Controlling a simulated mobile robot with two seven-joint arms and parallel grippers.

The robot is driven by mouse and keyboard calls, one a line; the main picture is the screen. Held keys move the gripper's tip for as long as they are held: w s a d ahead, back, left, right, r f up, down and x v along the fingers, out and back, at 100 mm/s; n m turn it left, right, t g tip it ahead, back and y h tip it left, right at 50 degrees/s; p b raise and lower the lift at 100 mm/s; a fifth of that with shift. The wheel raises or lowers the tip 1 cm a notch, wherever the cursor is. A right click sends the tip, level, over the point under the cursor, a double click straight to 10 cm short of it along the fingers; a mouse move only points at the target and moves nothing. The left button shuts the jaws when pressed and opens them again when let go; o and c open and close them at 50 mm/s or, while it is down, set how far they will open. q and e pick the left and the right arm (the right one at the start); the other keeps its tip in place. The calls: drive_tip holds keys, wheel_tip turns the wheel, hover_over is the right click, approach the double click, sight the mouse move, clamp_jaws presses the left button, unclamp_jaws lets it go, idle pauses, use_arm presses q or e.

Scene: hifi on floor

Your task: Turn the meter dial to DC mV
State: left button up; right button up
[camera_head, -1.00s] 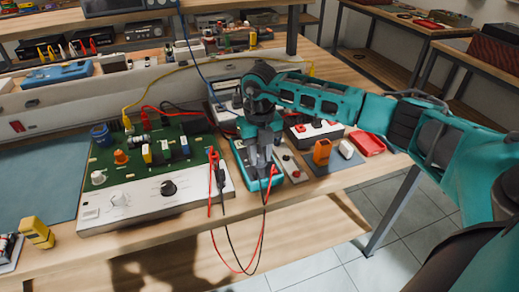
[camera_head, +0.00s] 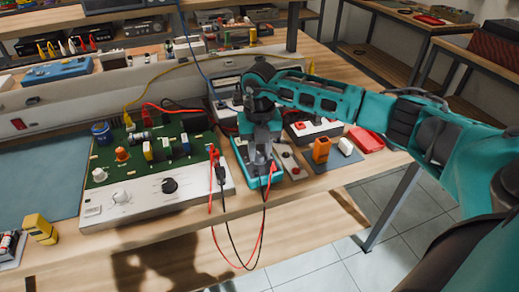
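The meter is a teal handheld unit (camera_head: 246,172) lying on the bench, right of the green circuit board. Red and black leads (camera_head: 263,212) hang from its front end over the bench edge. My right gripper (camera_head: 259,166) points straight down over the meter, its fingertips at or just above the meter's face. The gripper hides the dial and most of the face, so the dial setting cannot be read. Whether the fingers are closed on the dial cannot be told. My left gripper is not in view.
The green circuit board (camera_head: 134,169) with a white front panel (camera_head: 140,202) stands close on the left. An orange block (camera_head: 321,150), a red tray (camera_head: 366,139) and a box with red buttons (camera_head: 316,129) lie to the right. A yellow block (camera_head: 39,229) sits front left.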

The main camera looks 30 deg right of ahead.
sight(259, 155)
drive_tip(key=o, duration=0.5)
drive_tip(key=shift+c, duration=0.2)
wheel_tip(259, 155, up, 13)
drive_tip(key=shift+a+f, duration=0.1)
idle(0.5)
